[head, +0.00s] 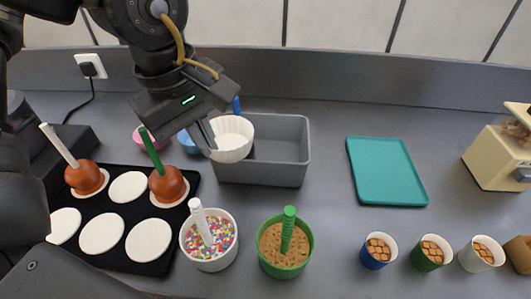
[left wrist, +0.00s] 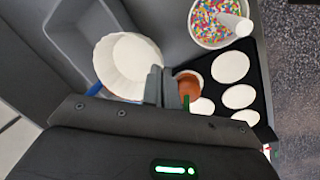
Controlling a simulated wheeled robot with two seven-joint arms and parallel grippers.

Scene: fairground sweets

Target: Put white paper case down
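The white paper case (head: 232,138) is a fluted cup, held up at the left front of the grey bin (head: 289,178) in the head view. My left gripper (head: 208,147) comes down from the upper left, its fingers close together at the case's left rim. In the left wrist view the case (left wrist: 128,62) lies against the fingertips (left wrist: 162,88), which appear to pinch its rim. The case overlaps the bin's left part, hiding some of it; its exact height cannot be told. My right gripper is not in view.
A pink case (head: 147,136) and a blue case (head: 187,143) stand left of the gripper. A black tray (head: 113,262) holds white discs and two toffee apples. Sprinkles (head: 209,252) and crumb tubs (head: 286,263) stand in front. A teal board (head: 387,172) lies right; counter around it is clear.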

